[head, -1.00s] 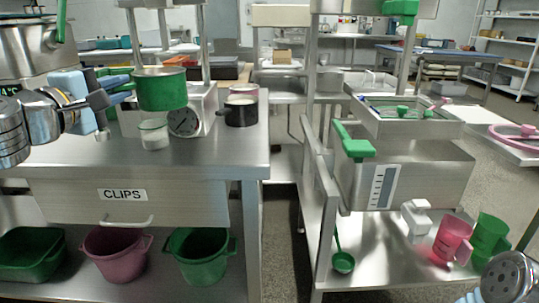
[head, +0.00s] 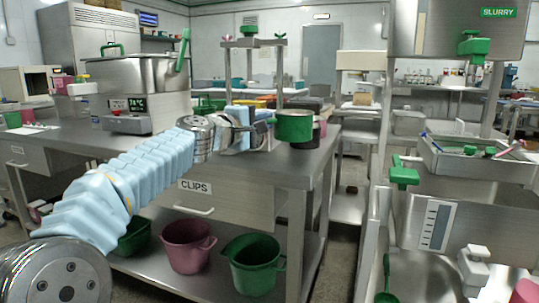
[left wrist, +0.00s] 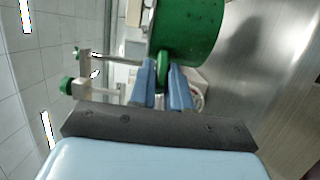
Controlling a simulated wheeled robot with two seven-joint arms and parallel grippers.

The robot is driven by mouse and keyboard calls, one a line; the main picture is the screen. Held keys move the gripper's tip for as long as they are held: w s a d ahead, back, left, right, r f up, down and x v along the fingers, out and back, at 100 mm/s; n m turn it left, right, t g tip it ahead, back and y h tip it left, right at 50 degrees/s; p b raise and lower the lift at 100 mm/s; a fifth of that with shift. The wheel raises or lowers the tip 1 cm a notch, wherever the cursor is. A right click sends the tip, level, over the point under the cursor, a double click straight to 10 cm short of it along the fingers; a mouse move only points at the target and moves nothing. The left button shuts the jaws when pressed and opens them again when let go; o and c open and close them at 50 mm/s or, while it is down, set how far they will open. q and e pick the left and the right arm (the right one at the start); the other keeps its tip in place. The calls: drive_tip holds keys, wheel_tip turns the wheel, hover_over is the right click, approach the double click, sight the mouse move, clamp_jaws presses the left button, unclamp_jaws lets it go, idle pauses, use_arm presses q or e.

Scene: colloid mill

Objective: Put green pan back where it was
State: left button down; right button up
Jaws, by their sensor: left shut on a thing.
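The green pan (head: 294,127) is over the right end of the steel table (head: 262,165). My left gripper (head: 268,123) comes in from the left and is shut on the pan's handle. In the left wrist view the green pan (left wrist: 190,30) is at the top, with its green handle (left wrist: 163,73) between the two blue fingers (left wrist: 163,88). I cannot tell whether the pan's bottom touches the tabletop. The pan partly hides a dark pot behind it. My right gripper is out of view.
A steel cooker (head: 138,85) stands on the table at left. A mauve bucket (head: 187,247) and a green bucket (head: 252,265) stand on the lower shelf (head: 215,284), below the drawer marked CLIPS (head: 212,202). A steel machine with a green lever (head: 404,174) is at right.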

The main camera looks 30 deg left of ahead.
use_arm(q)
drive_tip(key=w+f, duration=0.1)
drive_tip(key=w+f+b, duration=0.1)
drive_tip(key=f, duration=0.1)
drive_tip(key=shift+w+a, duration=0.15)
drive_tip(key=shift+a, duration=0.2)
drive_tip(key=f, duration=0.1)
drive_tip(key=f+b, duration=0.2)
drive_tip(key=f, duration=0.1)
drive_tip(key=shift+w+a, duration=0.1)
drive_tip(key=shift+w, duration=0.25)
drive_tip(key=shift+r, duration=0.15)
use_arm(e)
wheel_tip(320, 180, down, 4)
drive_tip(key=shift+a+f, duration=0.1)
use_arm(q)
drive_tip(key=c, duration=1.1)
unclamp_jaws()
